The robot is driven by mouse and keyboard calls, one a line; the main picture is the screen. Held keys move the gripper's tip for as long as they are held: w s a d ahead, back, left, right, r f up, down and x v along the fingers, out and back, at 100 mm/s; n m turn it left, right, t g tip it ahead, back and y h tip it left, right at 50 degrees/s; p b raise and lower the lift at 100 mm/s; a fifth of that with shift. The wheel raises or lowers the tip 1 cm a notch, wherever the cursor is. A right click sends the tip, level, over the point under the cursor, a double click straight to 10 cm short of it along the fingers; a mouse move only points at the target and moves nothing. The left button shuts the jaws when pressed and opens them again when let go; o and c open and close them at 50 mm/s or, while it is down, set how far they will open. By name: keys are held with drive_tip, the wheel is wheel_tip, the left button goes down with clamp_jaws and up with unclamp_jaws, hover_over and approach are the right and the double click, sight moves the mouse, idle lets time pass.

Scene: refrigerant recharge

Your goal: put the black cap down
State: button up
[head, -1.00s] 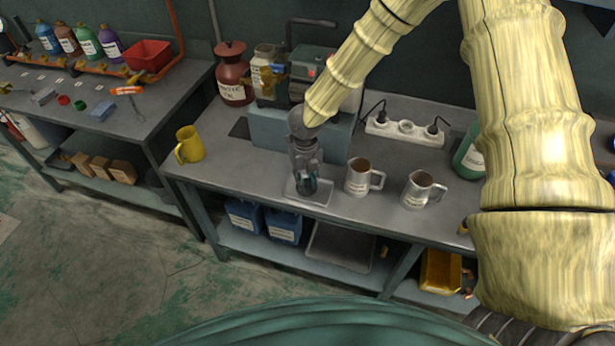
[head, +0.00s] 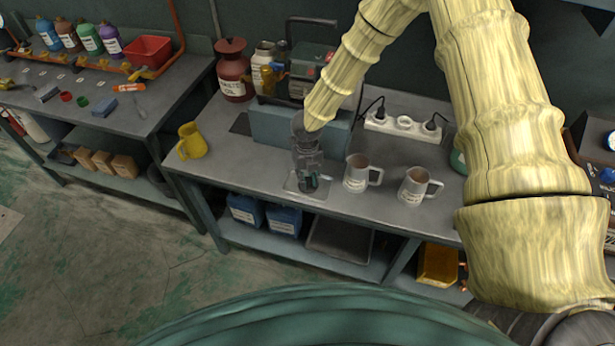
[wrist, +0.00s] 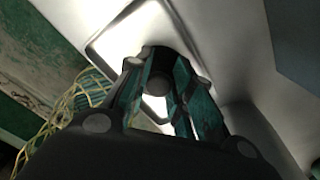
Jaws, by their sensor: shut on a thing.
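My gripper (head: 308,184) points down over a small shallow tray (head: 291,187) on the grey workbench. Its fingers are close together, low over the tray. In the wrist view a dark round thing, which looks like the black cap (wrist: 159,57), sits between the fingertips. The tray's rim (wrist: 105,37) shows behind the fingers there. The cap is too dark and too covered by the fingers in the head view to make out. I cannot tell whether it touches the tray.
Two labelled metal mugs (head: 357,173) (head: 415,187) stand just right of the tray. A yellow jug (head: 193,141) stands at the bench's left end. Behind are a blue-grey block (head: 270,128), a dark red can (head: 232,72) and a power strip (head: 400,123). Bench left of the tray is clear.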

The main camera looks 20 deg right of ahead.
sight(307, 178)
drive_tip(key=shift+f, duration=0.15)
drive_tip(key=o, duration=0.7)
drive_tip(key=shift+c, duration=0.2)
wheel_tip(307, 178, up, 12)
drive_tip(key=b, duration=0.3)
drive_tip(key=shift+r, duration=0.2)
